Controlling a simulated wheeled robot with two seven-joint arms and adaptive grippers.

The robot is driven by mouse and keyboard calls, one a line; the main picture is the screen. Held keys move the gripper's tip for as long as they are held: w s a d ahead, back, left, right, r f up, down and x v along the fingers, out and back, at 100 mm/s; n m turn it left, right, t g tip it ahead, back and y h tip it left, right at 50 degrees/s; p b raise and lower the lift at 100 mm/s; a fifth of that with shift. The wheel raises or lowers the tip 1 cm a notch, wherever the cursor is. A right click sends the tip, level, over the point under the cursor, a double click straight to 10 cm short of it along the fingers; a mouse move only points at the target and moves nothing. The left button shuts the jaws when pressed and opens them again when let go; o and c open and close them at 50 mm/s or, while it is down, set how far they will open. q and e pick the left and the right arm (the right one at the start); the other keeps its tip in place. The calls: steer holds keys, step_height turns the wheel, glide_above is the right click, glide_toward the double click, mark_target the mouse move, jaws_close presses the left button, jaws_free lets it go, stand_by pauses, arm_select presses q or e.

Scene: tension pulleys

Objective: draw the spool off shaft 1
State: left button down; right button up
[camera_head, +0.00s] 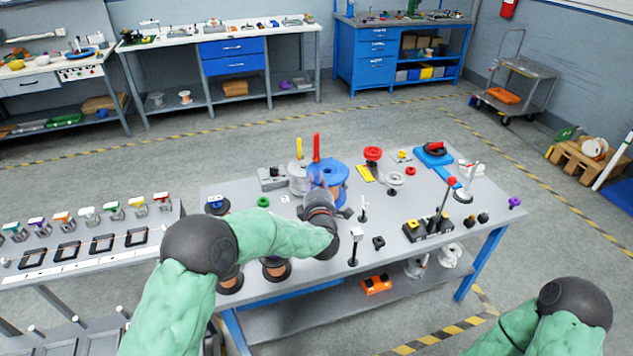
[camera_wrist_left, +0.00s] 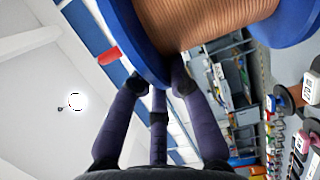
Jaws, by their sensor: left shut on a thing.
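A large spool with blue flanges (camera_head: 328,171) is at the back middle of the table in the head view. In the left wrist view the spool's copper-brown winding (camera_wrist_left: 195,18) and blue flanges fill the top. My left gripper (camera_head: 321,189) is at the spool's near side, its fingers (camera_wrist_left: 168,84) shut on the near blue flange's rim. A red upright piece (camera_head: 316,147) and a yellow one (camera_head: 299,147) stand beside the spool. The shaft's end inside the spool is hidden, and I cannot tell which shaft is 1. My right gripper is out of the picture.
A grey spool-like piece (camera_head: 298,177) stands close left of the blue spool. Right of it are a red-topped post (camera_head: 373,158), a blue device (camera_head: 434,154) and a black block with rods (camera_head: 428,228). Dark-rimmed spools line the table's left edge.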

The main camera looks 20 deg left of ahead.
arm_select(q)
steer(key=shift+r+p, duration=0.65)
steer(key=shift+r, duration=1.65)
steer(key=shift+f, duration=0.1)
